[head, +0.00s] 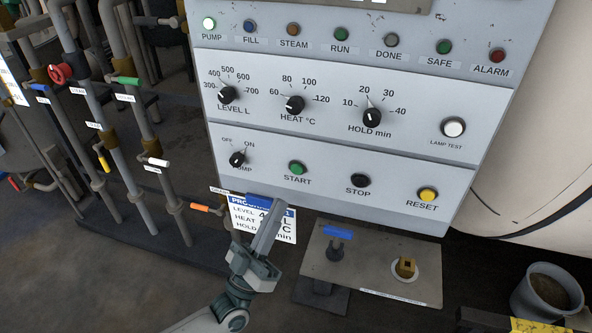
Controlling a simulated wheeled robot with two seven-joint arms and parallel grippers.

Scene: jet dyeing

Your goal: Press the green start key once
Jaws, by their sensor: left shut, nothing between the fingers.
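The green start key (297,167) is a round button on the lower section of the grey control panel (400,175), labelled START. It stands between the pump switch (237,159) and the black stop key (360,180). My left gripper (274,220) is shut and empty. In the picture it lies below the start key, in front of the programme card (285,228), and hides part of the card's text. Nothing covers the start key, and the gripper appears apart from it. My right gripper is not in view.
A yellow reset key (428,195) is at the panel's lower right. The pump lamp (209,23) looks lit. Pipes with coloured valve handles, including an orange one (201,207), stand at left. A metal shelf (395,255) with a blue-handled valve (337,235) is below the panel.

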